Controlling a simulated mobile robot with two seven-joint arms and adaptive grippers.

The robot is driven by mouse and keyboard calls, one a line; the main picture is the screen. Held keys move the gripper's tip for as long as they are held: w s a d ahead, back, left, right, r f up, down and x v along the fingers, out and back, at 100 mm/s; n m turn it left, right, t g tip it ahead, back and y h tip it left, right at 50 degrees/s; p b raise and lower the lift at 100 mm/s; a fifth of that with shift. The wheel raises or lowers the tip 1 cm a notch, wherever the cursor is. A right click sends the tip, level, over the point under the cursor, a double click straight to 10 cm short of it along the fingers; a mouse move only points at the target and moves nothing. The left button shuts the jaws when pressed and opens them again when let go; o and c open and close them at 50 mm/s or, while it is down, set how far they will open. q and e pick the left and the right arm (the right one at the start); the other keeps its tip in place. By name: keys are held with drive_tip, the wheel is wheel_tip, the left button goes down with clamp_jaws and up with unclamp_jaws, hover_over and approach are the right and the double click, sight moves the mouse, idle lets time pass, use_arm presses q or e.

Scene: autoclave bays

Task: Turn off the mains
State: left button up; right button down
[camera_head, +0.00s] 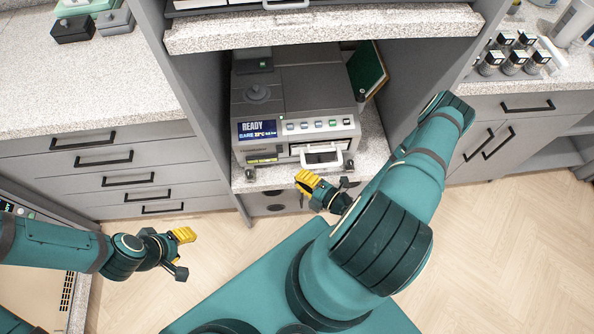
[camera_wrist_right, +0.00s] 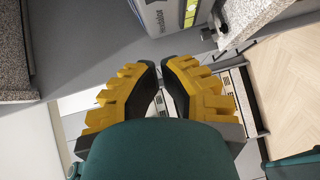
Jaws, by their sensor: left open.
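The grey autoclave (camera_head: 292,108) stands in the middle bay. Its display (camera_head: 257,130) reads READY, with a row of buttons (camera_head: 318,124) to the right and a white front handle (camera_head: 321,156) below. I cannot pick out a mains switch for certain. My right gripper (camera_head: 304,183) is just in front of and below the autoclave's front, apart from it. In the right wrist view its yellow fingers (camera_wrist_right: 160,65) have their tips close together with nothing held, and a corner of the autoclave (camera_wrist_right: 168,14) shows beyond. My left gripper (camera_head: 184,252) is open and empty at the lower left.
A green book or folder (camera_head: 367,70) leans right of the autoclave. Bay walls flank it, with a shelf (camera_head: 330,30) above. Several dark bottles (camera_head: 513,62) stand on the right counter. Drawers (camera_head: 110,165) line the left. The wooden floor (camera_head: 500,250) at right is clear.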

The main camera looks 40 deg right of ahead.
sight(280, 149)
drive_tip(key=shift+w+d+f+b+x, duration=0.15)
drive_tip(key=shift+d+x, duration=0.3)
drive_tip(key=shift+x, duration=1.4)
drive_tip(key=shift+w+d+b+x, duration=0.15)
drive_tip(key=shift+d+x, duration=0.3)
drive_tip(key=shift+x, duration=1.4)
drive_tip(key=shift+d+f+b+x, duration=0.1)
drive_tip(key=shift+d+b+x, duration=0.25)
drive_tip(key=shift+x, duration=1.55)
drive_tip(key=shift+d, duration=0.1)
